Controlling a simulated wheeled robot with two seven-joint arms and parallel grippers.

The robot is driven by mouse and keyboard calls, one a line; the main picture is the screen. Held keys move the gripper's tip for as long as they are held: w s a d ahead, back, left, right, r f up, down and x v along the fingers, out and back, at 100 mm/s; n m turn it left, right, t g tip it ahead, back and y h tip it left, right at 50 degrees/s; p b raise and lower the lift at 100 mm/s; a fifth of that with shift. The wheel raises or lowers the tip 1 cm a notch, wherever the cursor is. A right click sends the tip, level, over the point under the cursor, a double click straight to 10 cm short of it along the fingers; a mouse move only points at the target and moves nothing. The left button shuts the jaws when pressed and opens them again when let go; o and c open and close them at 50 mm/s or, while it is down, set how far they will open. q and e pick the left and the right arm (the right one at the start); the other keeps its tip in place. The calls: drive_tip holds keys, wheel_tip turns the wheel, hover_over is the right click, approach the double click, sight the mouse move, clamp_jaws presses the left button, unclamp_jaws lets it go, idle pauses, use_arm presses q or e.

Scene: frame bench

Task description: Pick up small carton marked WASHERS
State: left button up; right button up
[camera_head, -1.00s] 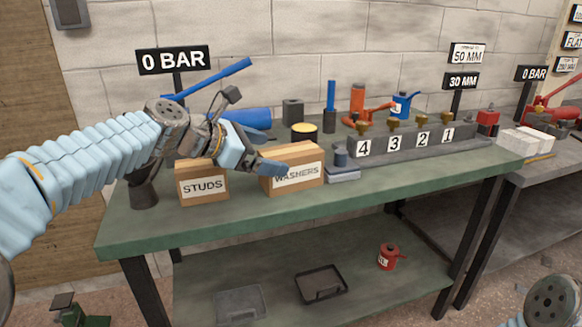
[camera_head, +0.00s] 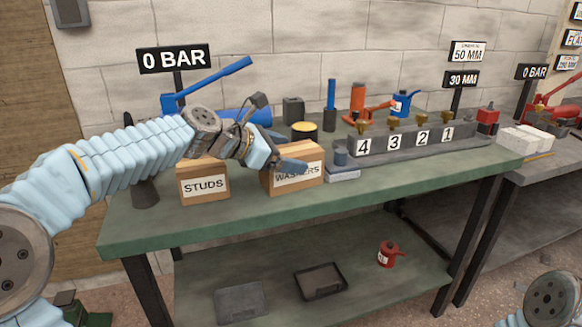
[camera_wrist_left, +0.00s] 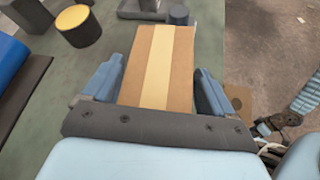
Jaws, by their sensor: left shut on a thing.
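The small carton marked WASHERS (camera_head: 296,182) is a brown box with a white label, standing near the front edge of the green bench. My left gripper (camera_head: 290,163) is at its top, with one finger across the front above the label. In the left wrist view, the carton (camera_wrist_left: 160,65) with its pale tape strip lies between the two fingers of my left gripper (camera_wrist_left: 158,90), which is shut on it. The carton appears upright and at bench level; I cannot tell whether it is clear of the surface.
The STUDS carton (camera_head: 204,182) stands just left. A numbered valve block (camera_head: 410,148) and a small grey block (camera_head: 342,174) are to the right. A yellow-topped tin (camera_head: 304,130) is behind. The bench front edge (camera_head: 300,213) is close.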

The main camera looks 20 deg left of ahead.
use_arm(q)
drive_tip(key=c, duration=0.5)
drive_tip(key=shift+r, duration=0.2)
drive_tip(key=shift+c, duration=1.3)
